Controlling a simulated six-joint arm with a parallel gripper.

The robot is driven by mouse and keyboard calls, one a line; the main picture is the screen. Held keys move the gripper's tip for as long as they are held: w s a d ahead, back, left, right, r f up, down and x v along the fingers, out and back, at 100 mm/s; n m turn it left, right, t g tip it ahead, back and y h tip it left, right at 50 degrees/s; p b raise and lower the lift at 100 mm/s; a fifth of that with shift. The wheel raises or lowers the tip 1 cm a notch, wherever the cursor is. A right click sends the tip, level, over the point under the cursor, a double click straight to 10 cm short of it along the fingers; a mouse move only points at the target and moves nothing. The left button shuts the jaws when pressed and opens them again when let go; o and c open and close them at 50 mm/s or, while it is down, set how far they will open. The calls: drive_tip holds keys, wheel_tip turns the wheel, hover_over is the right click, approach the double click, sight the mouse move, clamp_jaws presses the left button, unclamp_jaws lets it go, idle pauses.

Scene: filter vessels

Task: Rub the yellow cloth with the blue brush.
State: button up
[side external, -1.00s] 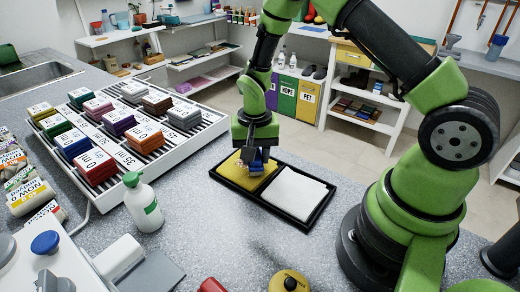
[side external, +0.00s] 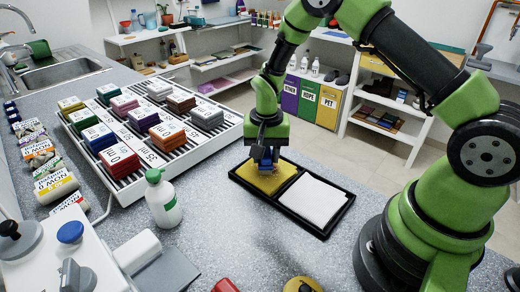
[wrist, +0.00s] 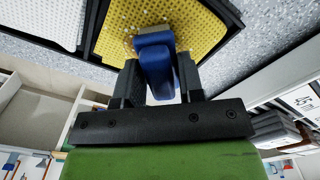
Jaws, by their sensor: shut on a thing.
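The yellow cloth (side external: 248,175) lies flat in the left compartment of a black tray (side external: 322,232). It also shows in the wrist view (wrist: 205,25), with a dimpled surface and a few light specks near the brush. My gripper (side external: 266,152) is shut on the blue brush (wrist: 155,60), holding it over the cloth, pointing down. The brush's end is at the cloth's surface; I cannot tell for certain whether it presses on it. In the side view the brush is mostly hidden by my gripper. A white cloth (side external: 312,201) lies in the right compartment.
A white rack (side external: 205,145) of coloured stacked blocks stands left of the tray. A yellow round object (side external: 302,285) sits at the front edge.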

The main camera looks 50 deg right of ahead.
sight(279, 174)
drive_tip(key=shift+s, duration=2)
drive_tip(key=shift+s+r, duration=0.15)
drive_tip(key=shift+r, duration=0.05)
wheel_tip(279, 174, up, 8)
drive_tip(key=shift+f, duration=0.25)
